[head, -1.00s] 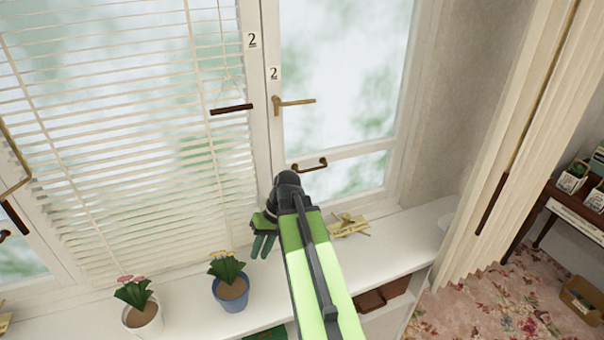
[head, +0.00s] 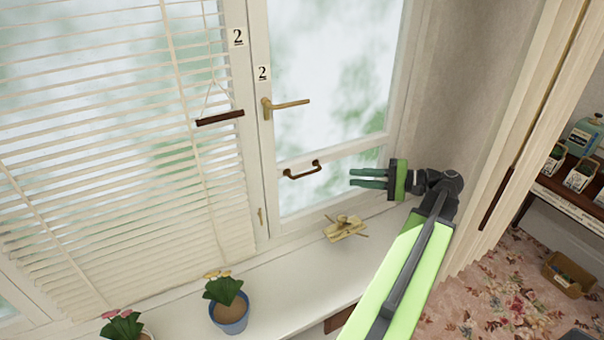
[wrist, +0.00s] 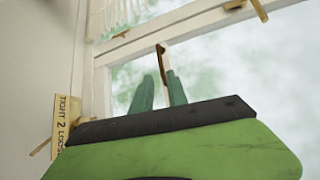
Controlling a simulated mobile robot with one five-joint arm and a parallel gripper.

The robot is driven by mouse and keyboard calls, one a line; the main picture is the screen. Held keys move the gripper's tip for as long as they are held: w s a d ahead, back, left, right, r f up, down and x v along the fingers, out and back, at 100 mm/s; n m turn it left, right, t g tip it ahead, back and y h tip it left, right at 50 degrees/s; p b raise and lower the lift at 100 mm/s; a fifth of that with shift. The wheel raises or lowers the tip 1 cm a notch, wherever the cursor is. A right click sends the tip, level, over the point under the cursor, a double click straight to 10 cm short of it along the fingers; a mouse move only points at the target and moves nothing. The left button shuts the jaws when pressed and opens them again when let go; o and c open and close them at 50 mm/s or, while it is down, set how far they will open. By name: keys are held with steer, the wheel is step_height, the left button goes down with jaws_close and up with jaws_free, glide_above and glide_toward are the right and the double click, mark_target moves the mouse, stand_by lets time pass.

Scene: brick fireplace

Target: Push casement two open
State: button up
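Casement two (head: 280,185) is the right-hand window, marked with a "2" label (head: 263,73). It looks flush in its frame. Its brass lever handle (head: 287,105) lies roughly level, pointing right. A brown pull handle (head: 301,170) sits on its lower rail; it also shows in the wrist view (wrist: 162,62) beyond the fingertips. A brass fitting (head: 346,229) is on the sill below; its plate in the wrist view (wrist: 67,120) reads "TIGHT 2 LOOSE". My gripper (head: 352,178) is right of the pull handle, fingers pointing left, apart and empty. I see no contact with the casement.
A pale curtain (head: 515,130) hangs at right.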

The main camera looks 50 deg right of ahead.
mark_target(304, 174)
steer(key=b+x, duration=0.2)
steer(key=x, duration=1.4)
steer(key=shift+w+a, duration=0.1)
steer(key=shift+a, duration=0.05)
steer(key=shift+c, duration=0.2)
jaws_close()
stand_by(0.3)
